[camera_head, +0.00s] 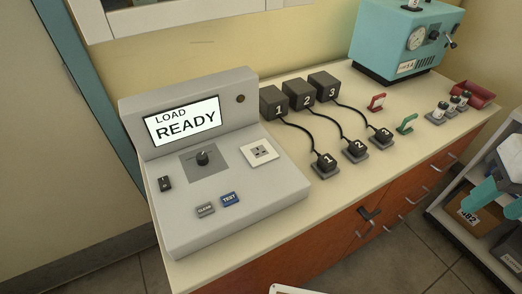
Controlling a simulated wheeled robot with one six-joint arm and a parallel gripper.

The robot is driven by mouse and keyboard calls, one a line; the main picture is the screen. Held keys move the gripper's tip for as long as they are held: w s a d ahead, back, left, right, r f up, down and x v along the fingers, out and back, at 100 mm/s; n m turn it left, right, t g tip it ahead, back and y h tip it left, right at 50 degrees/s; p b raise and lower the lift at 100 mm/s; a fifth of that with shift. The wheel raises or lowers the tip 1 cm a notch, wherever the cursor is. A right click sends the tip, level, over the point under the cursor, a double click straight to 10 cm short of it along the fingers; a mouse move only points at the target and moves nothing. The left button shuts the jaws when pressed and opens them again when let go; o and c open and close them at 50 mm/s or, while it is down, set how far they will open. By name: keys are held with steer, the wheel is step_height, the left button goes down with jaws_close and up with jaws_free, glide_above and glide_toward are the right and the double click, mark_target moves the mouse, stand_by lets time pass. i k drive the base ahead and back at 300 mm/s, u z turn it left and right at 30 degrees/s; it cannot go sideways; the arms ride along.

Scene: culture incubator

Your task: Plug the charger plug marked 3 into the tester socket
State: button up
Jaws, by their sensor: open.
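The black charger plug marked 3 (381,134) rests on a small grey holder at the right end of a row of plugs. A black cable runs from it to the charger block marked 3 (323,84) at the back of the counter. The tester (235,205) is a large grey console at the left, its screen (184,121) reading "LOAD READY". The tester socket (260,151) is a white square plate with dark holes on the console's sloped top, with nothing in it. My gripper is not in view.
Plugs 2 (356,148) and 1 (325,162) sit on holders between plug 3 and the tester, with their cables behind. Red (376,102) and green (407,124) stands are nearby. A teal machine (405,40) stands at the back. The counter's front strip is clear.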

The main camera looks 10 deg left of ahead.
mark_target(384, 135)
steer(key=z, duration=1.7)
steer(key=i, duration=1)
steer(key=u, duration=1.9)
